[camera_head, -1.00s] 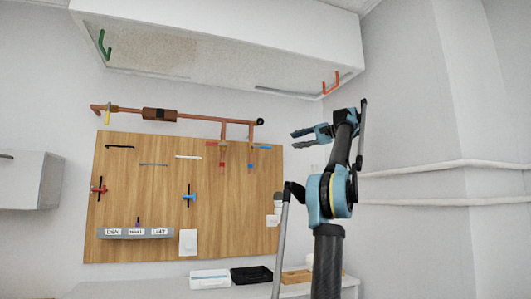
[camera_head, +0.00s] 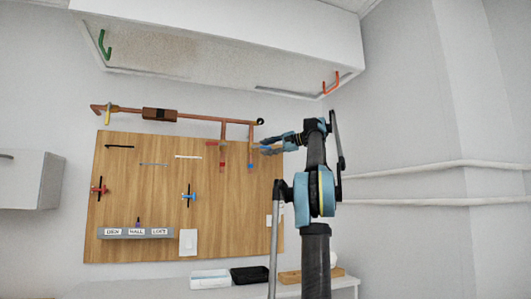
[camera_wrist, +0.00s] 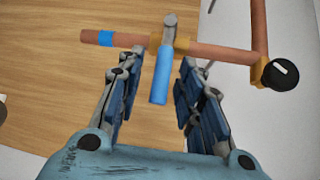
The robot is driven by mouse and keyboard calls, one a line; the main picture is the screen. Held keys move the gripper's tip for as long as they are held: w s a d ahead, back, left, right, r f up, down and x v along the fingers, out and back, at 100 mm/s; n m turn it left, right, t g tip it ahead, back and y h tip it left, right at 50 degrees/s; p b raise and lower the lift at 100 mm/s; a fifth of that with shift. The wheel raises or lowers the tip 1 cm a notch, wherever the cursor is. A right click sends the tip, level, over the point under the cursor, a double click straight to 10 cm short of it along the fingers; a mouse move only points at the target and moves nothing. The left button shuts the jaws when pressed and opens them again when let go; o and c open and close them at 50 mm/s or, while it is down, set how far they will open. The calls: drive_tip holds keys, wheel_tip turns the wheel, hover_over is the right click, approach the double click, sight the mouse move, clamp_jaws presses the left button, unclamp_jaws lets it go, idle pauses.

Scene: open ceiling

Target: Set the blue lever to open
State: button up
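The blue lever (camera_wrist: 160,76) shows in the wrist view, with a blue sleeve on a grey handle, set crosswise to its copper branch pipe (camera_wrist: 215,53). A blue band (camera_wrist: 106,38) marks that pipe, also seen in the head view (camera_head: 250,165). My gripper (camera_wrist: 157,88) is open, with a finger on each side of the blue sleeve and visible gaps between. In the head view my gripper (camera_head: 268,145) is at the board's upper right, in front of the lever, which is mostly hidden there.
A red lever (camera_head: 211,143) sits on the neighbouring branch pipe to the left. A black knob (camera_wrist: 281,74) caps the pipe beside the branch. Red (camera_head: 98,189) and blue (camera_head: 189,195) valve handles are lower on the wooden board (camera_head: 150,215).

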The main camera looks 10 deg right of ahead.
drive_tip(key=shift+w+a, duration=0.2)
drive_tip(key=shift+a, duration=0.2)
clamp_jaws()
